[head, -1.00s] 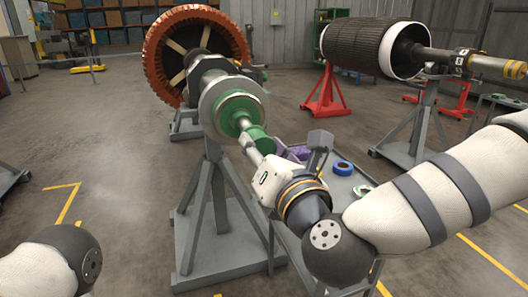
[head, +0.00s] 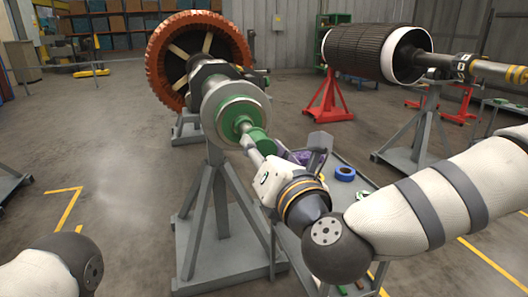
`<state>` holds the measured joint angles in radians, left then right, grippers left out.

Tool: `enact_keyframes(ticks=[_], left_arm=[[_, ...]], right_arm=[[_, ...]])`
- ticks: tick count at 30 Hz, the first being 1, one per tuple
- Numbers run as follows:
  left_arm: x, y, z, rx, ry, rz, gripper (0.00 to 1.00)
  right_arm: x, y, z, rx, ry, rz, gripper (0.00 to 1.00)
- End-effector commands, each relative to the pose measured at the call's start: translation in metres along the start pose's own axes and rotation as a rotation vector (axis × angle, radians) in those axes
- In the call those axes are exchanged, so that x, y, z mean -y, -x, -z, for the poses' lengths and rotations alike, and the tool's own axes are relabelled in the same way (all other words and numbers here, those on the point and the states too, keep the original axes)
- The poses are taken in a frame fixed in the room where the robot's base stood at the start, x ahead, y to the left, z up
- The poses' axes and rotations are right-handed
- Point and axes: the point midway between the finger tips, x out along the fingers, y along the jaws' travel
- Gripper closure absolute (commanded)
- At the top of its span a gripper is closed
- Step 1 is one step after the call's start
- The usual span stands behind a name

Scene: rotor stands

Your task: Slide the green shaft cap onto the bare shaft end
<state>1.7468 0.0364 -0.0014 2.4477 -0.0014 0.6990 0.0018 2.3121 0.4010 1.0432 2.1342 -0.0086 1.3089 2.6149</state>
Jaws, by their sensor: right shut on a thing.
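The rotor's shaft points toward me, with a pale metal disc and a green collar (head: 233,114) near its close end. The green shaft cap (head: 258,141) is at this close end, just in front of the collar. I cannot tell how far it is around the shaft. My right gripper (head: 264,160) reaches up to the cap from the lower right and is shut on it. The gripper's body hides part of the contact. My left gripper is out of view; only a link of my left arm shows at the lower left.
The rotor rests on a grey stand (head: 212,225) with an orange-toothed ring (head: 160,60) behind. A cart (head: 350,196) with blue tape (head: 345,173) stands beside my right gripper. Another rotor (head: 365,52) is at the back right. Floor on the left is mostly clear.

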Motion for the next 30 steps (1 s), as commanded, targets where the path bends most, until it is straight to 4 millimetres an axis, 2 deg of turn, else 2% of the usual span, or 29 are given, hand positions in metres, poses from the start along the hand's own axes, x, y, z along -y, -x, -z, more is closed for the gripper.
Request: enact_keyframes(ticks=[30], left_arm=[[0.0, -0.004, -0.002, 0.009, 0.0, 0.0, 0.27]], right_arm=[[0.0, -0.012, -0.001, 0.002, 0.0, -0.001, 0.82]])
